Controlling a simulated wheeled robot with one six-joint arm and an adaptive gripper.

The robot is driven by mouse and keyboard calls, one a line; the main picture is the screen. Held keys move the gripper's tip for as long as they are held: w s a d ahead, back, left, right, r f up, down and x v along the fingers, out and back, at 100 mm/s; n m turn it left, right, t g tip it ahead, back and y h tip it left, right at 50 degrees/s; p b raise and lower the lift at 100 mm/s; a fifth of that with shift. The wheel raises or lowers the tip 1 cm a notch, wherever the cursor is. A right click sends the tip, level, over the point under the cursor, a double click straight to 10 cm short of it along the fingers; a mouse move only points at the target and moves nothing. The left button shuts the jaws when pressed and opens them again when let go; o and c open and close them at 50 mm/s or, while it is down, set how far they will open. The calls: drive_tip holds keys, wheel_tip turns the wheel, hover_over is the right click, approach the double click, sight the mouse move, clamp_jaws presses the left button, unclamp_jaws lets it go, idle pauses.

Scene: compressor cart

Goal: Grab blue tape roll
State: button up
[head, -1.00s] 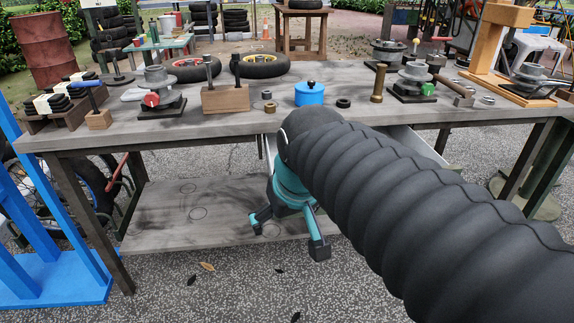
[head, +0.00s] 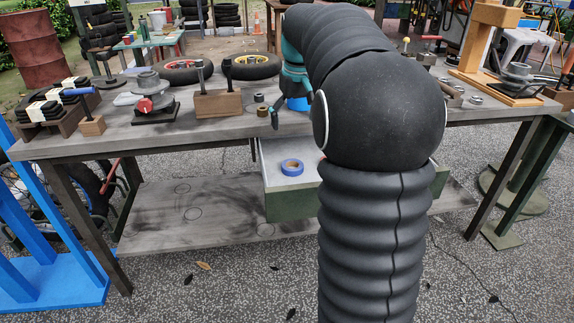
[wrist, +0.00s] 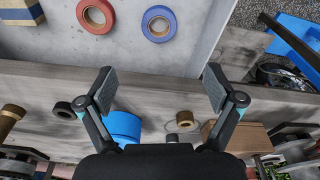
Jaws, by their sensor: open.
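The blue tape roll (head: 292,167) lies flat in the open drawer (head: 290,210) under the workbench in the head view. In the wrist view the blue tape roll (wrist: 158,23) is at the top middle, with its centre hole visible. My gripper (wrist: 158,82) is open and empty in the wrist view, over the bench's front edge, apart from the roll. In the head view my arm hides part of the drawer and most of the gripper, with one finger (head: 275,116) showing above the bench.
A red tape roll (wrist: 96,15) lies beside the blue one in the drawer. A blue lidded pot (wrist: 122,126) and small rings stand on the bench (head: 150,141) near my fingers. A wooden block with upright tools (head: 220,104) is left of my gripper.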

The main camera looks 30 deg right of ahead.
sight(292, 164)
drive_tip(key=f, duration=0.4)
drive_tip(key=w+f, duration=0.1)
drive_tip(key=f, duration=0.3)
drive_tip(key=f+b, duration=0.1)
drive_tip(key=f, duration=0.4)
drive_tip(key=shift+w+d+f, duration=0.1)
drive_tip(key=shift+w, duration=0.05)
drive_tip(key=shift+c, duration=0.3)
drive_tip(key=c, duration=1.2)
